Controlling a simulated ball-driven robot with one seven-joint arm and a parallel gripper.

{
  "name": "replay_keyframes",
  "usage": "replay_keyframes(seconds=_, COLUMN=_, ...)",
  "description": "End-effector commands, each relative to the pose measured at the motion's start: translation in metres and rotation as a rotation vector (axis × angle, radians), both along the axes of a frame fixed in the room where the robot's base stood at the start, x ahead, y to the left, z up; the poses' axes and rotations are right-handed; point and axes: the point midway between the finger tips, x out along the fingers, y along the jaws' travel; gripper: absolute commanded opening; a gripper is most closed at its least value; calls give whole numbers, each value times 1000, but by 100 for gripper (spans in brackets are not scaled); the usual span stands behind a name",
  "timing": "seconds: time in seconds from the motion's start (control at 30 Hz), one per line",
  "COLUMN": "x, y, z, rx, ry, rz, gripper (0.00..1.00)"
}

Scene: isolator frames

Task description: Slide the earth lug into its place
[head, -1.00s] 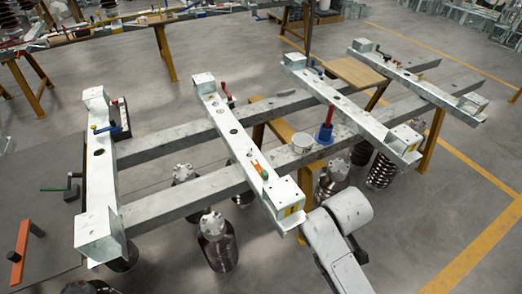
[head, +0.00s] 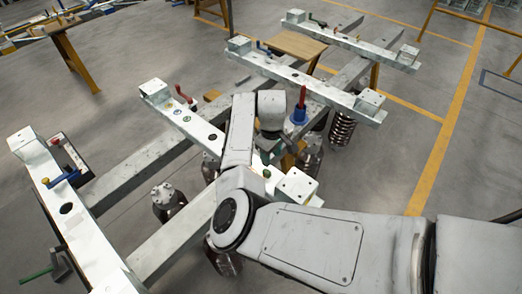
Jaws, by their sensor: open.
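I cannot pick out the earth lug or its place with certainty; the parts on the beams are too small. My gripper (head: 272,140) is a dark shape below my pale wrist, over the middle steel crossbeam (head: 200,128). It looks open, but its fingertips are not clear and I see nothing held. My arm hides part of this crossbeam and the long rail beneath. A small green knob (head: 266,173) shows on the crossbeam near its end block (head: 297,186), close to my forearm.
A blue holder (head: 298,116) with a red handle stands behind my wrist. The left crossbeam (head: 72,209) carries a blue-handled tool (head: 66,178). Two further crossbeams lie behind, near a wooden board (head: 291,46). Insulators stand below the rails.

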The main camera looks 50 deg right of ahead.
Motion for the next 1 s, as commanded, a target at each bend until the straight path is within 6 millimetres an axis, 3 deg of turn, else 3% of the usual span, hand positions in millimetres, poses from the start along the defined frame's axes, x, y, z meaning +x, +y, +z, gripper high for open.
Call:
replay_keyframes(seconds=0.27, x=7, y=10, z=-9, rx=22, ry=-1, rz=21, gripper=47)
replay_keyframes(seconds=0.87, x=5, y=8, z=-79, rx=21, ry=2, rz=21, gripper=47)
replay_keyframes(seconds=1.0, x=6, y=9, z=-86, rx=21, ry=-1, rz=19, gripper=47)
